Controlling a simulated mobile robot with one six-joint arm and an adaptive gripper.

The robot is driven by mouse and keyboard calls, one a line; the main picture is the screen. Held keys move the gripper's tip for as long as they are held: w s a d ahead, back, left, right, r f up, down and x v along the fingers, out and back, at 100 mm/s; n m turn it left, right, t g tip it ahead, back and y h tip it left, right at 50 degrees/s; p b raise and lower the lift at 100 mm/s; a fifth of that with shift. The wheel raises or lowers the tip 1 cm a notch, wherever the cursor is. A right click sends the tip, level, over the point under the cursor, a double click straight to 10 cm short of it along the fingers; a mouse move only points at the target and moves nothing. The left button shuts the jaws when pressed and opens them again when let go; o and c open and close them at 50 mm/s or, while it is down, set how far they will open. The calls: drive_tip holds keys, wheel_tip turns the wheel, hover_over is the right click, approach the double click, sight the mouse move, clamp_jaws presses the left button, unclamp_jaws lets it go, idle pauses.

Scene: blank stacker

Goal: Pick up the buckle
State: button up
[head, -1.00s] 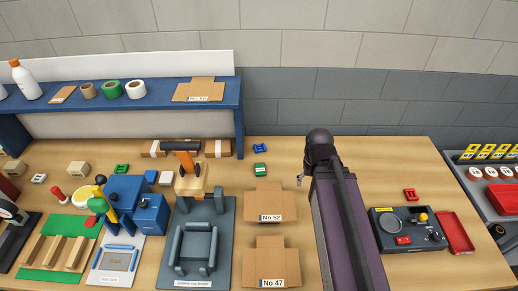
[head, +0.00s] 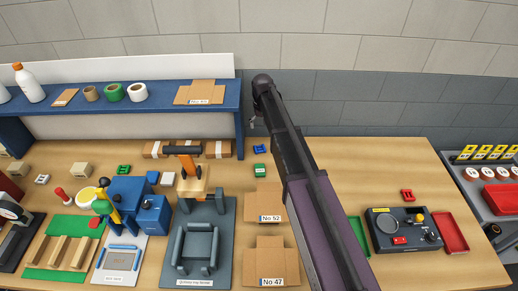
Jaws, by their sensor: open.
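Several small buckle-like pieces lie on the wooden table: a blue one (head: 260,149) near the back middle, a green one (head: 123,169) at the left, and a red one (head: 407,195) at the right. I cannot tell which one the task means. A green piece with a pale label (head: 260,170) lies just in front of the blue one. My arm reaches in from the bottom. Only a small part of my gripper (head: 252,122) shows beside the arm's far end, above and a little left of the blue piece. It is open, and its fingers are mostly hidden.
Flat cartons (head: 264,203) lie left of my arm. A grey fixture (head: 222,225) and blue machine (head: 127,190) stand further left. A blue shelf (head: 140,97) runs along the back left. A black control box (head: 403,232) sits between green (head: 359,236) and red trays (head: 453,232).

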drive_tip(key=shift+w+a, duration=0.3)
drive_tip(key=shift+w, duration=0.05)
drive_tip(key=b, duration=0.9)
hover_over(260, 148)
wheel_tip(260, 148, down, 9)
drive_tip(key=shift+s+d+r, duration=0.1)
drive_tip(key=shift+r, duration=0.1)
idle(0.4)
drive_tip(key=shift+f+b, duration=2.45)
drive_tip(key=shift+f, duration=0.15)
drive_tip(key=c, duration=0.9)
